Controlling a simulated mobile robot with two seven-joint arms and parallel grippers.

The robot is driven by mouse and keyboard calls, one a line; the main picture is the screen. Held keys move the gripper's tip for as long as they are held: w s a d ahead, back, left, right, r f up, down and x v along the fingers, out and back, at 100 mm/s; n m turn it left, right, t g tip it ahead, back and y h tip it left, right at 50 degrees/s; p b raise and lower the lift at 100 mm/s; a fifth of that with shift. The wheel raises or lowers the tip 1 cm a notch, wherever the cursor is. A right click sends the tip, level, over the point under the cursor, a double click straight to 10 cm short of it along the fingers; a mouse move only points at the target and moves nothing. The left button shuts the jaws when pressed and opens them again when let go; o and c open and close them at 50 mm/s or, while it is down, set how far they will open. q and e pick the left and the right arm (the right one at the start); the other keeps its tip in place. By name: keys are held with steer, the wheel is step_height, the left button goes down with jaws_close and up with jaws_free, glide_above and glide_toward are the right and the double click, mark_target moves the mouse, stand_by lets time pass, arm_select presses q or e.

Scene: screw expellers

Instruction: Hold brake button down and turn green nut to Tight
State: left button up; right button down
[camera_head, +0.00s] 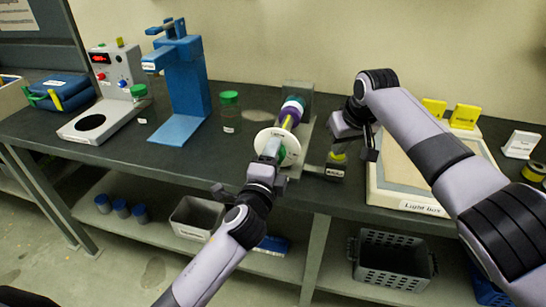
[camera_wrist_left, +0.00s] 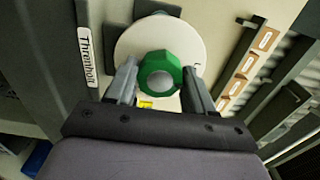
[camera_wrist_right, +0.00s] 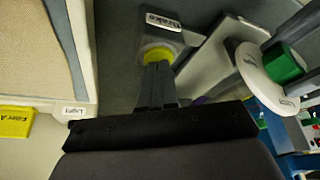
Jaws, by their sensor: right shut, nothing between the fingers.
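The green nut (camera_wrist_left: 160,73) sits at the front of a white disc (camera_wrist_left: 193,45) with small markings. My left gripper (camera_wrist_left: 160,80) has one finger on each side of the nut, very close to it; whether they touch it I cannot tell. In the head view my left gripper (camera_head: 268,150) hides most of the nut. The yellow brake button (camera_wrist_right: 162,49) tops a small grey block labelled Brake (camera_wrist_right: 163,22). My right gripper (camera_wrist_right: 158,70) is shut, its fingertips at the button. The fingers hide part of the button, so I cannot tell how far down it is.
A light box (camera_head: 400,200) stands just right of the brake block. A green-lidded jar (camera_head: 230,112) and a blue press stand (camera_head: 185,90) are to the left. Yellow blocks (camera_head: 465,116) stand behind the light box. A shelf below the bench holds a grey basket (camera_head: 392,260).

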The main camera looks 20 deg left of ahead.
arm_select(q)
steer(key=m, duration=0.3)
steer(key=shift+m, duration=0.4)
steer(key=m, duration=0.4)
steer(key=o, duration=0.8)
steer(key=n, duration=0.3)
steer(key=shift+n, duration=0.3)
steer(key=n, duration=0.4)
